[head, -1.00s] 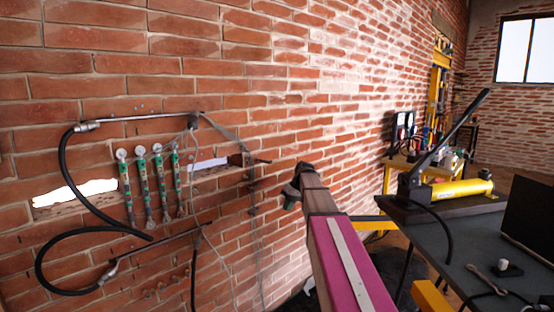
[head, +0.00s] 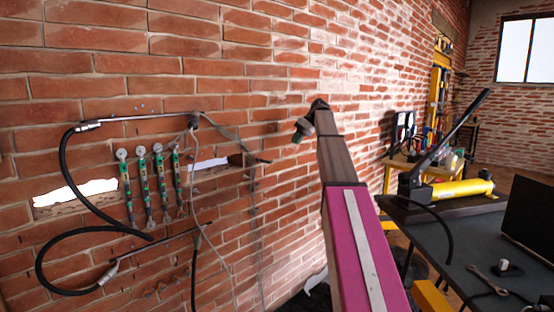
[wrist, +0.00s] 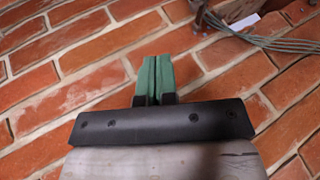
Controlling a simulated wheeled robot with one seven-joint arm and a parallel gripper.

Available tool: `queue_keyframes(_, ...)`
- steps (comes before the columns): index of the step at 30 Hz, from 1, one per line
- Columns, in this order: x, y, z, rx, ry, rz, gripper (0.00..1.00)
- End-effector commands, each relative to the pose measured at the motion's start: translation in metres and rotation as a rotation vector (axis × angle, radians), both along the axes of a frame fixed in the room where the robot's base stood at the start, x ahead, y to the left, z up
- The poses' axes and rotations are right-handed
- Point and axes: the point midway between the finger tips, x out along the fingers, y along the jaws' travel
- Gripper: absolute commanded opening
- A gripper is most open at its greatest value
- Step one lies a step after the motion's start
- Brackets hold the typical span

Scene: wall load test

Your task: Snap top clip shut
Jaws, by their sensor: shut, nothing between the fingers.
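My gripper (head: 302,131) is in front of the brick wall in the head view, to the right of the wall fittings and clear of them. In the wrist view its two green fingers (wrist: 153,62) are together with nothing between them, over bare brick. The top clip cannot be made out for certain. A dark fitting (head: 194,120) sits at the right end of the upper metal rod (head: 140,117), with thin cables running from it. A rusty bracket (wrist: 205,14) shows at the top of the wrist view, beyond the fingertips and to their right.
Loose cables (wrist: 262,40) cross the upper right of the wrist view. A dark table (head: 455,240) with a yellow hand pump (head: 460,189) stands at the right.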

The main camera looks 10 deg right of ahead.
Motion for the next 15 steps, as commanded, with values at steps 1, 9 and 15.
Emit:
queue_keyframes(1,0.0007,-0.0007,0.0024,0.001,-0.002,0.002,0.00)
queue_keyframes(9,0.0002,-0.0007,0.0029,0.002,-0.003,0.004,0.00)
queue_keyframes(15,0.0001,0.0035,-0.0025,0.002,-0.002,0.004,0.00)
